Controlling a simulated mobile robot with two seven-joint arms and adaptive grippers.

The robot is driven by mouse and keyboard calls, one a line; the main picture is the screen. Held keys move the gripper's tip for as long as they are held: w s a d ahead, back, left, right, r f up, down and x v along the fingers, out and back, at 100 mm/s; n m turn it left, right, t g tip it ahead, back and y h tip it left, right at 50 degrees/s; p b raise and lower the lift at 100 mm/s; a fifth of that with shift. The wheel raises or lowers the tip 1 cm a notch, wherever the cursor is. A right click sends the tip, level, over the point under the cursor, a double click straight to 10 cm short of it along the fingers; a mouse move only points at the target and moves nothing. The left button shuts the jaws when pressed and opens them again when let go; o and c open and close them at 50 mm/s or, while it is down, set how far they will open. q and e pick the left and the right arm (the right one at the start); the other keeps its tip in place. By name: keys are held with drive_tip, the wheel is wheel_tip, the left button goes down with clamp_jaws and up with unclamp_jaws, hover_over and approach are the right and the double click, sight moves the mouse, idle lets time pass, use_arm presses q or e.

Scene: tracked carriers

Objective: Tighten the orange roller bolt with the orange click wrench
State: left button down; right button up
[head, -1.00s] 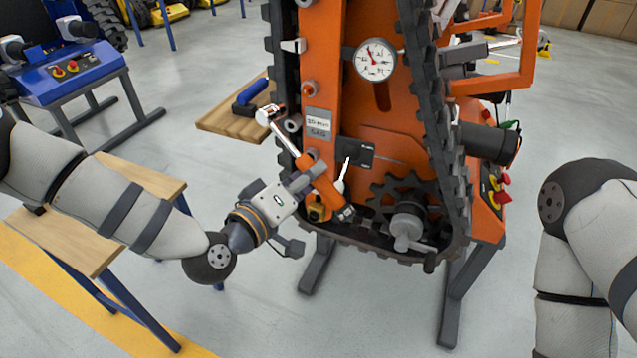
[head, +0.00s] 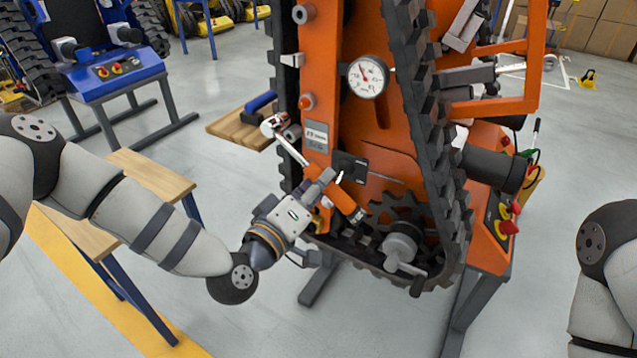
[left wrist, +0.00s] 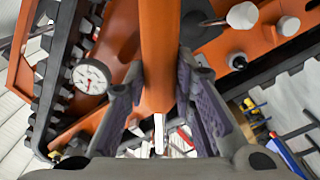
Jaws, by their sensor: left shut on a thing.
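The orange click wrench (head: 345,202) is in my left gripper (head: 328,184), which is shut on its orange handle. The handle (left wrist: 160,50) also runs between the fingers in the left wrist view. The wrench slants up and left along a silver shaft to its head (head: 272,122), at the left edge of the tracked carrier's orange frame. A grey roller end (head: 292,133) is close beside the head. A red-orange round bolt (head: 307,101) sits on the frame just above. I cannot tell whether the head touches a bolt. My right gripper is out of view.
The tracked carrier has a dial gauge (head: 367,77), black track (head: 425,120) and a sprocket with a crank (head: 402,245). A wooden shelf (head: 235,127) with a blue-handled tool is behind the wrench head. A wooden bench (head: 150,185) stands left, near my left arm.

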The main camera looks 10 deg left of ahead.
use_arm(q)
drive_tip(key=w+d+r+n, duration=0.1)
drive_tip(key=r+n, duration=0.4)
drive_tip(key=r, duration=0.1)
drive_tip(key=w+d+r+n+p, duration=0.1)
drive_tip(key=w+r+n, duration=0.1)
drive_tip(key=r+n, duration=0.4)
drive_tip(key=shift+d+r+n+p, duration=0.3)
drive_tip(key=shift+d+r, duration=0.05)
drive_tip(key=shift+r, duration=0.15)
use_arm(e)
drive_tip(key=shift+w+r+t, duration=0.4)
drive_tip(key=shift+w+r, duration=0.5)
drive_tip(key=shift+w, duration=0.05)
use_arm(q)
drive_tip(key=shift+w, duration=0.15)
drive_tip(key=shift+w+d, duration=0.15)
drive_tip(key=shift+w, duration=0.15)
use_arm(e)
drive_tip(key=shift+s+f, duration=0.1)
use_arm(q)
drive_tip(key=shift+w, duration=0.25)
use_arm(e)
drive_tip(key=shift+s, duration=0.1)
use_arm(q)
drive_tip(key=shift+d, duration=0.1)
drive_tip(key=shift+w, duration=0.1)
